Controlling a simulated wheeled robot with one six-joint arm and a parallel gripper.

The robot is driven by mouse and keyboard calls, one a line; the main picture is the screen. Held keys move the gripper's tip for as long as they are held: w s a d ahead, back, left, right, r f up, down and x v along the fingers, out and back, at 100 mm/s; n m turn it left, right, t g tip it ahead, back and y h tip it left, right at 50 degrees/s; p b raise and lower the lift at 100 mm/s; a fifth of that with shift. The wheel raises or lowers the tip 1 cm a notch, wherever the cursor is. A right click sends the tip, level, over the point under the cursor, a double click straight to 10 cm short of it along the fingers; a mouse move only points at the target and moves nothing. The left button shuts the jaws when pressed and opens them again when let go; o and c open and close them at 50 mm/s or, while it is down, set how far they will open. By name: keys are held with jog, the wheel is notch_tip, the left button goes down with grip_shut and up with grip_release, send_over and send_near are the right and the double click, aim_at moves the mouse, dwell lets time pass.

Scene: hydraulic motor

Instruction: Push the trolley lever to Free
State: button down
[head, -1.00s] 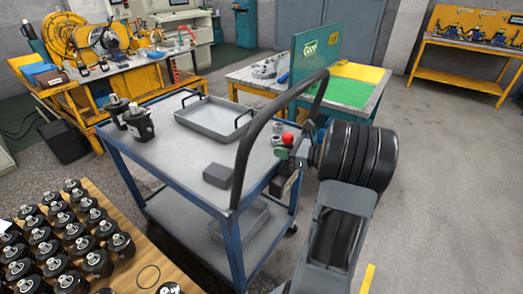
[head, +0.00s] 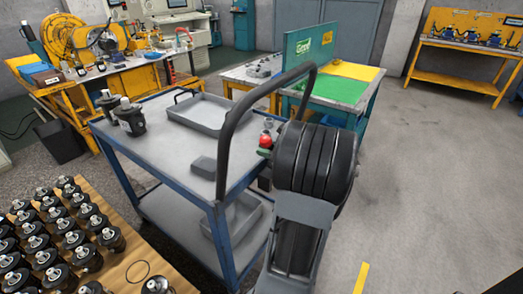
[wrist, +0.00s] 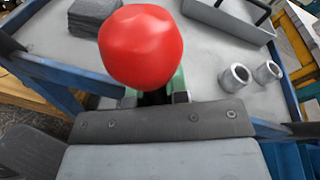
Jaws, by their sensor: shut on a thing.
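The blue-framed trolley (head: 205,216) with a grey top stands in the middle of the head view, its black curved push handle (head: 226,140) rising on the near side. The lever's red ball knob (head: 265,140) shows at the trolley's right edge, with a green part (head: 264,152) just below it. In the wrist view the red knob (wrist: 141,45) is large and close, right in front of my gripper (wrist: 158,99). My gripper is shut on the lever just below the knob. The lever's lower part and any Free marking are hidden.
A grey tray (head: 208,128), dark motors (head: 129,116) and a grey block (head: 203,167) are on the trolley top. A wooden table with several motors (head: 38,243) stands at lower left. A green-topped bench (head: 333,88) is behind the trolley. The floor at right (head: 440,190) is clear.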

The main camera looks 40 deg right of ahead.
jog(key=c, duration=1.1)
grip_release()
jog(key=p+v, duration=0.2)
jog(key=v, duration=1.2)
